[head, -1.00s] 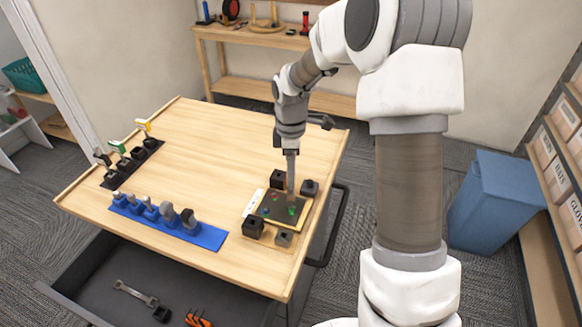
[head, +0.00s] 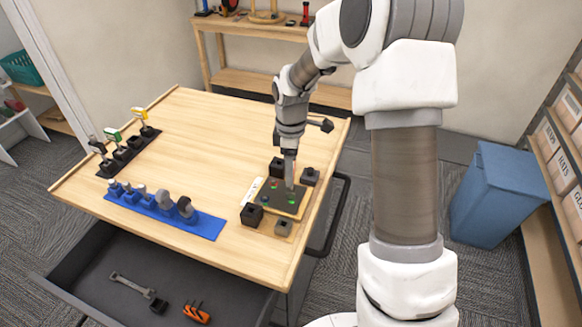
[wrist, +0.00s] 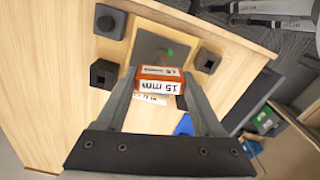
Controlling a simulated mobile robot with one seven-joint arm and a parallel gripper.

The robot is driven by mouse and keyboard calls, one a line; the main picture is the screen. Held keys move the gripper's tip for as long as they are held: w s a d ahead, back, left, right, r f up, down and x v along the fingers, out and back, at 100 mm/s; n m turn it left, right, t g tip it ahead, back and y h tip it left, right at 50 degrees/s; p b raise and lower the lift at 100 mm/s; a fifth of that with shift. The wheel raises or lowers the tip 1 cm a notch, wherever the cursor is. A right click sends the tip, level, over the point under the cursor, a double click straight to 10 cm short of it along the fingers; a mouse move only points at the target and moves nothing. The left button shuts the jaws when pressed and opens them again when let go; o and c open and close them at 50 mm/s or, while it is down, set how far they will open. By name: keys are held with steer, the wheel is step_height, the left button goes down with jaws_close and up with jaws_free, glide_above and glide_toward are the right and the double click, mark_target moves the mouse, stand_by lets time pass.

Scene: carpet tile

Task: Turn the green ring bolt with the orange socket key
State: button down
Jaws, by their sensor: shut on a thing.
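My gripper (head: 289,182) points down over the dark bolt plate (head: 270,192) near the table's right edge. The green ring bolt (wrist: 170,52) shows just beyond the key on the plate; a green spot (head: 291,201) on the plate shows in the head view too. The key's lower end is hidden, so I cannot tell whether it touches any bolt. Blue and red marks also show on the plate.
Black blocks (head: 251,215) stand around the plate. A blue mat (head: 206,228) with several grey-and-blue parts lies to the left, and a black rack (head: 118,161) of coloured-handled tools behind it. An open drawer (head: 92,270) holds a wrench. The table's middle is clear.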

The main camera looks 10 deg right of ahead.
steer(key=m, duration=0.4)
steer(key=shift+b, duration=0.4)
steer(key=m, duration=0.3)
steer(key=shift+m, duration=0.3)
steer(key=m+b, duration=0.1)
steer(key=m, duration=0.2)
steer(key=shift+a+m, duration=0.1)
steer(key=shift+m, duration=0.2)
steer(key=m, duration=0.4)
steer(key=shift+r, duration=0.1)
steer(key=shift+n, duration=0.5)
steer(key=shift+r+p, duration=1.6)
steer(key=shift+r, duration=0.65)
